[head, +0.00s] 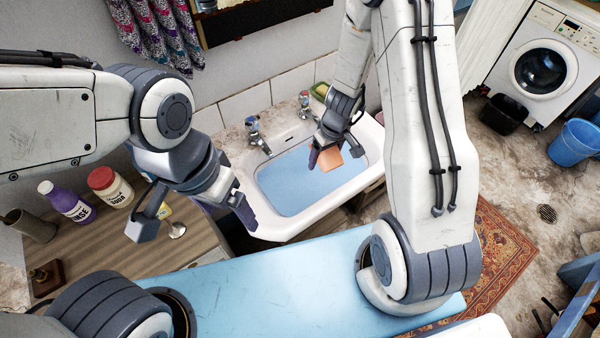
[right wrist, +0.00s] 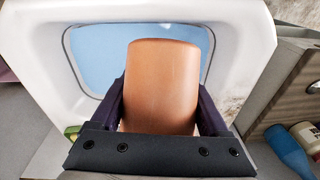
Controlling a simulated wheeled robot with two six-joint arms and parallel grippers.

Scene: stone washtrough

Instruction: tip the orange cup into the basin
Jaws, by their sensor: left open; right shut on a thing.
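The orange cup (head: 330,160) is held over the white basin (head: 320,212), whose inside shows light blue. My right gripper (head: 335,148) is shut on the cup. In the right wrist view the cup (right wrist: 163,80) sits between the two dark fingers of my right gripper (right wrist: 160,112), with the basin (right wrist: 40,65) behind it. The cup looks tilted in the head view, but its opening and contents do not show. My left gripper (head: 195,222) is open and empty, left of the basin above the wooden counter.
A purple bottle (head: 68,203), a red-lidded jar (head: 110,187) and a small metal goblet (head: 176,230) stand on the wooden counter (head: 110,260). Taps (head: 257,135) stand at the basin's back edge. A light-blue surface (head: 290,285) lies in front of the basin.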

